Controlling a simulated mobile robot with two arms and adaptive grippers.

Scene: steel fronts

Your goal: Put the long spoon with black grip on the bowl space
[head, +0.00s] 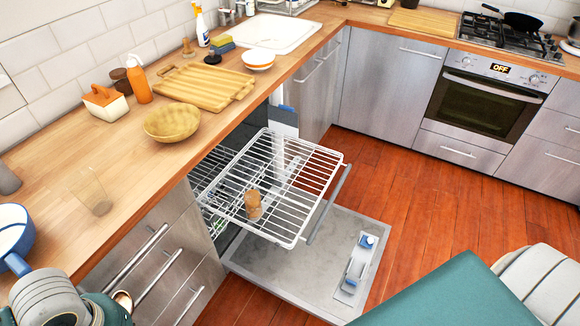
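I cannot make out a long spoon with a black grip in the head view. A yellowish bowl (172,122) sits on the wooden counter at left, in front of the cutting board. A white bowl (258,60) with an orange-brown band stands near the sink. The dishwasher's wire rack (318,172) is pulled out, with a small brown wooden item (253,205) upright on it. Parts of my arms show at the bottom left and bottom right, but no gripper fingertips are visible. A small round coppery piece shows beside my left arm; I cannot tell what it is.
The dishwasher door (290,275) lies open over the red wood floor (405,185). The counter holds a cutting board (203,84), an orange bottle (138,80), a clear glass (95,195) and a blue pot (15,228). The oven (480,103) stands at back right.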

